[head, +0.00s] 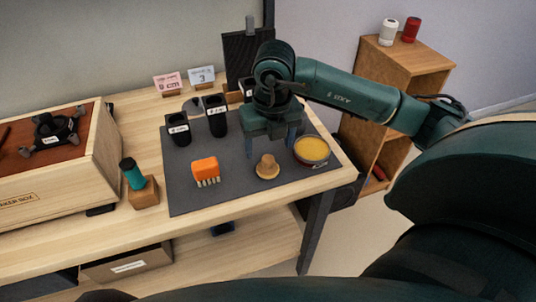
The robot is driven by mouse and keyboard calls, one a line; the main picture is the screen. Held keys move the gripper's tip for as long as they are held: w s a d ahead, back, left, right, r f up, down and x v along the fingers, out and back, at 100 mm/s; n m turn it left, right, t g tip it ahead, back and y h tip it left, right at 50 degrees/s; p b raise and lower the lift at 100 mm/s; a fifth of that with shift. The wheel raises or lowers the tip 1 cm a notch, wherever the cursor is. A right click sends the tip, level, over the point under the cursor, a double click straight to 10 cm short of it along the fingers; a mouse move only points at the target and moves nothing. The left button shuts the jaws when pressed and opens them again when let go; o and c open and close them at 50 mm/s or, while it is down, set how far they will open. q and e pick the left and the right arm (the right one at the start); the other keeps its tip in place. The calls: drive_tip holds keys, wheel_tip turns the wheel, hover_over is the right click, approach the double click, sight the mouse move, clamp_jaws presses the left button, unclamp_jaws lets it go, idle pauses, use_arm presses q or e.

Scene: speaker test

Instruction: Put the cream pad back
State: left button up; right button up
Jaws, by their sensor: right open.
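A small cream-tan round pad with a knob on top (267,168) sits on the dark grey mat (228,188), near its front right. It looks like the cream pad. My right gripper (270,142) is open, pointing down, above and slightly behind the pad. Its fingers are apart with nothing visible between them, and a gap shows between it and the pad. My left gripper is not in view.
A bowl with yellow contents (311,149) stands close right of the pad. An orange brush (205,171) lies to the left. Black labelled cups (179,130) stand behind. A teal-handled tool in a wooden block (138,186) and a wooden box (105,150) are further left.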

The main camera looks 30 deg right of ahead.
sight(270, 162)
drive_tip(key=r, duration=0.5)
drive_tip(key=shift+s+r, duration=0.15)
drive_tip(key=shift+s, duration=0.2)
